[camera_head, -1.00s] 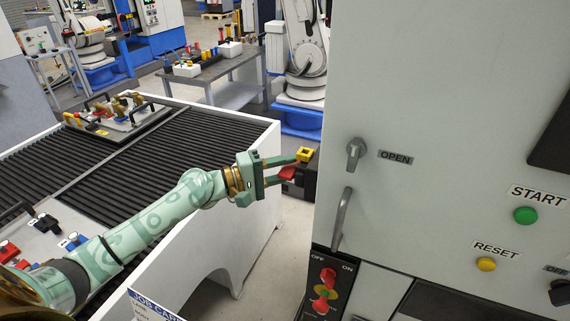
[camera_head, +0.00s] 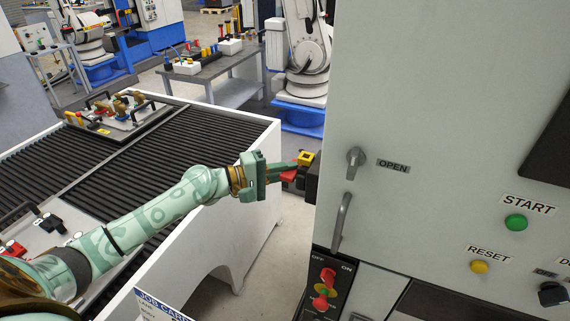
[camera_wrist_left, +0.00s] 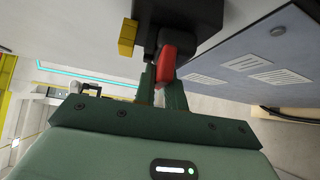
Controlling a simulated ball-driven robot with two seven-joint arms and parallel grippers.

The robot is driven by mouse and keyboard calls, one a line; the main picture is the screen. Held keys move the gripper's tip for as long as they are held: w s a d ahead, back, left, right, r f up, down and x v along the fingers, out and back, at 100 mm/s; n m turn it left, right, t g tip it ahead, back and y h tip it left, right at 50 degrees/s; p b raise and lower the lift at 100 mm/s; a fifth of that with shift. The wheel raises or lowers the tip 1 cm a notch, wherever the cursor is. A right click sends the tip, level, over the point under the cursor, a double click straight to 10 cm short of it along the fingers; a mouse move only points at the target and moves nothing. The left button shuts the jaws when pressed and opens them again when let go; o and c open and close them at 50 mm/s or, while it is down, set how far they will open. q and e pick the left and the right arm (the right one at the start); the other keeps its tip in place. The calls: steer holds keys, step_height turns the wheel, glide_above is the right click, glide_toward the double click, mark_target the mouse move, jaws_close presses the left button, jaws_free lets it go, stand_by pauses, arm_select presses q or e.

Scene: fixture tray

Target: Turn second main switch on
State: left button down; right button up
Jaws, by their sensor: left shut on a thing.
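A black switch box (camera_head: 313,180) sits on the left side of the grey cabinet, with a yellow block (camera_head: 305,158) and a red handle (camera_head: 289,176). My left gripper (camera_head: 292,170) has its fingers shut on the red handle. In the left wrist view the red handle (camera_wrist_left: 166,65) stands between the fingertips, below the black box (camera_wrist_left: 185,14) and beside the yellow block (camera_wrist_left: 127,38). On the cabinet front, a black panel marked OFF and ON carries another red handle (camera_head: 320,302) on a yellow part. My right gripper is out of view.
The grey cabinet (camera_head: 430,100) fills the right, with a door handle (camera_head: 342,222), an OPEN knob (camera_head: 355,160), a green START button (camera_head: 516,222) and a yellow RESET button (camera_head: 479,266). A white-sided conveyor (camera_head: 240,215) lies below my left arm.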

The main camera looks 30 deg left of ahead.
arm_select(q)
steer(key=n+g+p, duration=0.1)
steer(key=g+p, duration=0.1)
steer(key=p, duration=0.3)
steer(key=r+n+g+y+p, duration=0.1)
steer(key=n+g+p, duration=0.1)
steer(key=p, duration=0.2)
steer(key=n+g+y+p, duration=0.1)
steer(key=g+p, duration=0.1)
steer(key=p, duration=0.3)
steer(key=shift+w+r+n+p, duration=0.15)
steer(key=shift+w+n+p, duration=0.05)
steer(key=shift+n+p, duration=0.2)
steer(key=shift+w+n+g+p, duration=0.15)
steer(key=shift+n+g+p, duration=0.5)
steer(key=shift+g, duration=0.45)
steer(key=shift+w+f+n+g+y, duration=0.15)
steer(key=shift+n+g, duration=0.1)
steer(key=shift+g, duration=0.2)
steer(key=shift+s+f+n+g+y, duration=0.1)
steer(key=shift+n+g+y, duration=0.1)
steer(key=shift+g, duration=0.25)
steer(key=shift+w+n+g+b, duration=0.1)
steer(key=shift+n+g+b, duration=0.4)
steer(key=shift+g, duration=0.5)
